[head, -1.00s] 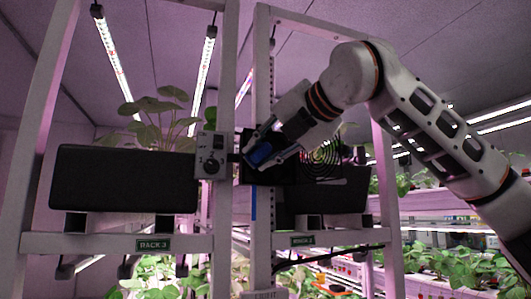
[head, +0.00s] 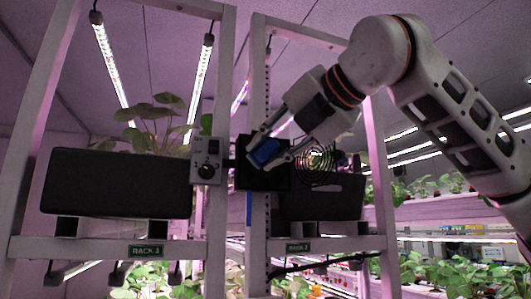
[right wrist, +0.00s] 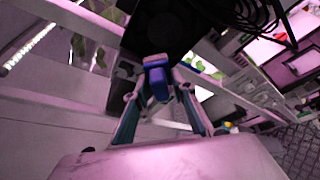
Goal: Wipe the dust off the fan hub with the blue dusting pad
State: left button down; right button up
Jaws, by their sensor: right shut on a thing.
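A blue dusting pad (head: 266,153) is held between the fingers of my right gripper (head: 264,155). It also shows in the right wrist view (right wrist: 158,82), between the two fingertips. In the head view the pad overlaps a dark square panel on the rack; I cannot tell whether it touches it. The fan, with a black spiral guard (head: 318,163), is just right of my gripper. Its guard shows at the top of the right wrist view (right wrist: 256,14). The fan hub and any dust on it cannot be made out. My left gripper is not in view.
A grey control box with a knob (head: 206,162) is left of the pad. A long black planter (head: 117,182) is on the left, another (head: 322,197) below the fan. White rack posts (head: 259,100) stand close to my gripper. A black cable (head: 320,262) runs along the lower rail.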

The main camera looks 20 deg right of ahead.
jog(key=shift+s+d, duration=0.1)
jog(key=shift+s, duration=1.4)
jog(key=shift+w+f, duration=0.1)
